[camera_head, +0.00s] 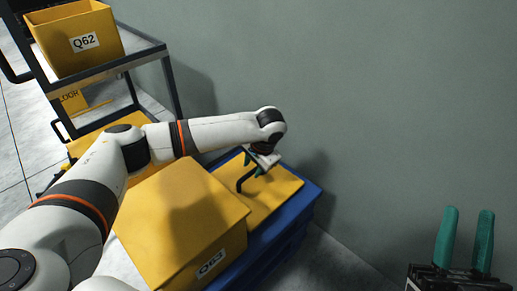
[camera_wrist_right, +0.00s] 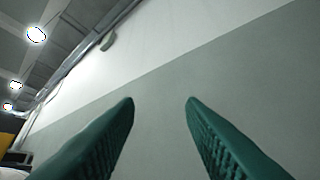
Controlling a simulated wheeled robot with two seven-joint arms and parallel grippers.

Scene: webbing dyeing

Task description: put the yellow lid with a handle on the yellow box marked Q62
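The yellow box marked Q62 (camera_head: 76,52) stands open-topped on the upper shelf of a cart at the top left of the head view. A flat yellow lid (camera_head: 277,199) with a dark handle (camera_head: 240,184) lies on a blue base beside a large yellow box. My left gripper (camera_head: 253,168) points down just over the handle. Its green fingers look apart, small in the picture; whether they touch the handle I cannot tell. My right gripper (camera_head: 465,240) is open and empty at the lower right, and its fingers also show in the right wrist view (camera_wrist_right: 160,105).
The large yellow box (camera_head: 185,215) with its own label stands on the blue base (camera_head: 300,213), left of the lid. A grey-green wall (camera_head: 370,90) runs behind everything.

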